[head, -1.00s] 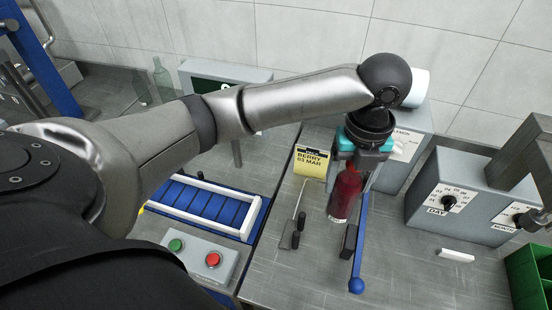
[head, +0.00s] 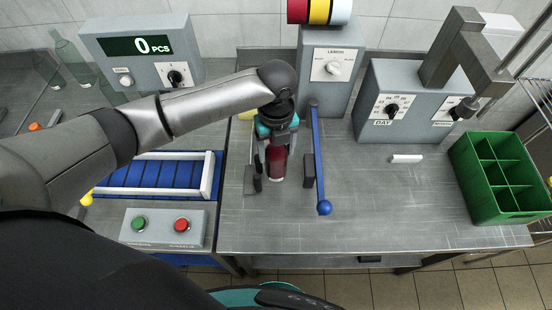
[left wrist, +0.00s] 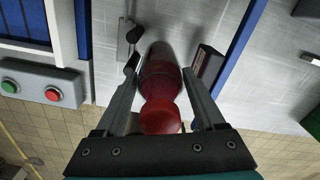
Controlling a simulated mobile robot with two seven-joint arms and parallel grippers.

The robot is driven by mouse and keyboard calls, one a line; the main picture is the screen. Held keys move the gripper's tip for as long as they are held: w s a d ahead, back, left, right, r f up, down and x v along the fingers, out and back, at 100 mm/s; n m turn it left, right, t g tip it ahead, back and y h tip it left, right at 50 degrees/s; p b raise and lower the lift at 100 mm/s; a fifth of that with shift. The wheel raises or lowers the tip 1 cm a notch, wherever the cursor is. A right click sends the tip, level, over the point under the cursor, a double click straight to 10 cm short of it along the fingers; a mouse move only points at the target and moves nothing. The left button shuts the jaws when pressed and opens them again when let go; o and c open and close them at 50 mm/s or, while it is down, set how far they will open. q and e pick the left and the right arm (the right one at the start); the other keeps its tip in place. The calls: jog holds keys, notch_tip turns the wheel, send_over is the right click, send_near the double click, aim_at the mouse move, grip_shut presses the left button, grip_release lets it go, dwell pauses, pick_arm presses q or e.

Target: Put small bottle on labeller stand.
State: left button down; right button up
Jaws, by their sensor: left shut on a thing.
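The small bottle (head: 276,165) is dark red. My left gripper (head: 275,148) is shut on it, and its fingers also lie along both sides of the bottle (left wrist: 160,80) in the left wrist view. The bottle is in front of the grey labeller (head: 328,75), which has coloured rolls on top and a LEMON dial. It is between dark upright parts on the left (head: 256,180) and a dark block (head: 308,170) beside the blue lever (head: 317,150). I cannot tell whether its base touches the stand. My right gripper is not in view.
A grey box with DAY dial (head: 388,105) and a green crate (head: 497,170) stand to the right. A white piece (head: 406,159) lies on the table. A blue conveyor (head: 155,178) and button box (head: 162,227) are on the left. The front right tabletop is clear.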

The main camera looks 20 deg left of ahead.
aim_at(276, 161)
pick_arm(q)
jog(key=shift+f, duration=2.15)
jog(key=shift+f+b, duration=0.2)
jog(key=shift+b, duration=0.1)
jog(key=shift+c, duration=1.3)
grip_release()
jog(key=shift+r, duration=0.1)
notch_tip(276, 161, up, 12)
jog(key=shift+r+p, duration=0.1)
jog(key=shift+p, duration=0.55)
